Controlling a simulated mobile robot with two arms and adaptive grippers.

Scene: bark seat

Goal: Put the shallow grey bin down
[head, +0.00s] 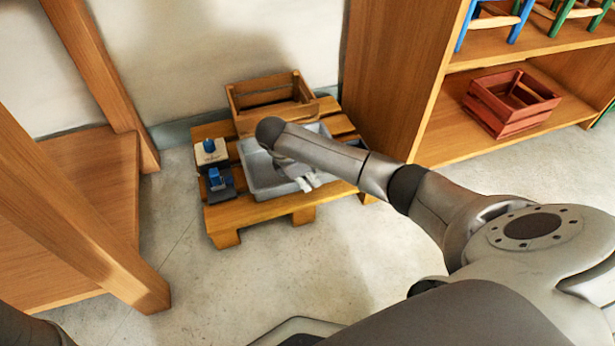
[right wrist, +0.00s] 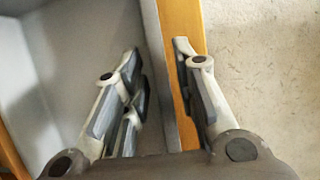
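The shallow grey bin (head: 257,177) sits on a low wooden pallet (head: 236,214) in the head view. My right forearm crosses over it and hides part of it. My right gripper (head: 305,184) is at the bin's near right side, pointing down. In the right wrist view the gripper (right wrist: 158,68) is open, its fingers apart on either side of the grey bin's wall (right wrist: 158,50). One finger is over the bin's inside, the other is outside over the pallet's edge. The bin's visible inside looks empty. My left gripper is not in view.
A brown wooden crate (head: 262,95) stands behind the bin on the pallet. Two small items with blue tops, one pale (head: 210,152) and one dark (head: 217,184), are left of it. A shelf with a red crate (head: 511,103) stands right. The floor in front is clear.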

